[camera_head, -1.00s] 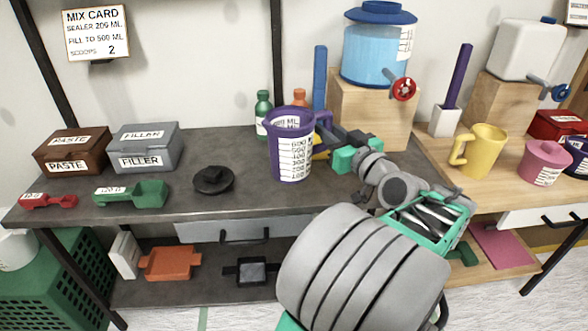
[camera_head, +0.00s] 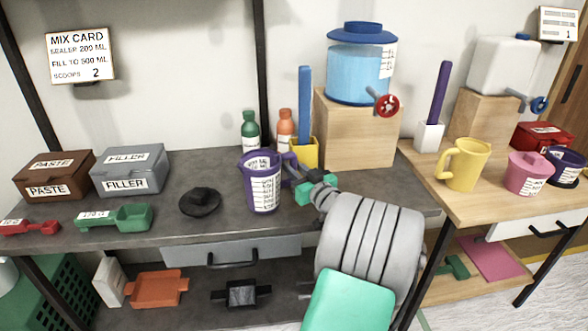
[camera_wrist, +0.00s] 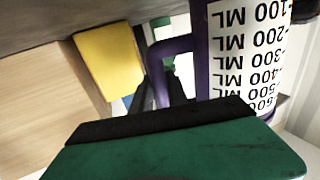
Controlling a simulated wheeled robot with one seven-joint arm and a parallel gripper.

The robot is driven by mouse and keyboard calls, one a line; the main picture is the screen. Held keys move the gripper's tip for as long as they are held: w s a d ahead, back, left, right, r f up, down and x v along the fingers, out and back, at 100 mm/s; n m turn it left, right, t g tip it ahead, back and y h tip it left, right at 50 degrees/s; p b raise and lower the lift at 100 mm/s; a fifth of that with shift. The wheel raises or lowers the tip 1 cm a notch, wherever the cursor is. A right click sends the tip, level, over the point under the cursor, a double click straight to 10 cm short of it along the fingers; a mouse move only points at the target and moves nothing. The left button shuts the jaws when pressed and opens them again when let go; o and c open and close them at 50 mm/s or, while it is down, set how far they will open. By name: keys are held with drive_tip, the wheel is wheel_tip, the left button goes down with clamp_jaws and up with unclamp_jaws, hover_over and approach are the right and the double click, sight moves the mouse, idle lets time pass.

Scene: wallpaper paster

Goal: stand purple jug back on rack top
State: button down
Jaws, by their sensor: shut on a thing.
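The purple jug (camera_head: 262,182) with a white scale label is upright at the grey rack top (camera_head: 225,215), right of the black round lid-like piece. I cannot tell whether its base touches the surface. My gripper (camera_head: 298,176) is at the jug's right side, shut on its handle. In the wrist view the jug (camera_wrist: 204,60) fills the right side, its label upside down, and its handle (camera_wrist: 172,47) reaches between my dark fingers (camera_wrist: 168,88). The fingertips are partly hidden by the handle and my gripper's body.
Behind the jug stand a green bottle (camera_head: 250,130), an orange bottle (camera_head: 285,128), a yellow holder (camera_head: 305,153) and a wooden block (camera_head: 355,135) under a blue dispenser (camera_head: 360,72). The black round piece (camera_head: 200,201) lies to the left. The rack's front edge is close.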

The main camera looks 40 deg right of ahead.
drive_tip(key=shift+f, duration=0.15)
drive_tip(key=c, duration=1.3)
unclamp_jaws()
drive_tip(key=shift+s, duration=0.3)
drive_tip(key=v, duration=1.1)
drive_tip(key=shift+s+a, duration=0.1)
drive_tip(key=shift+s, duration=0.1)
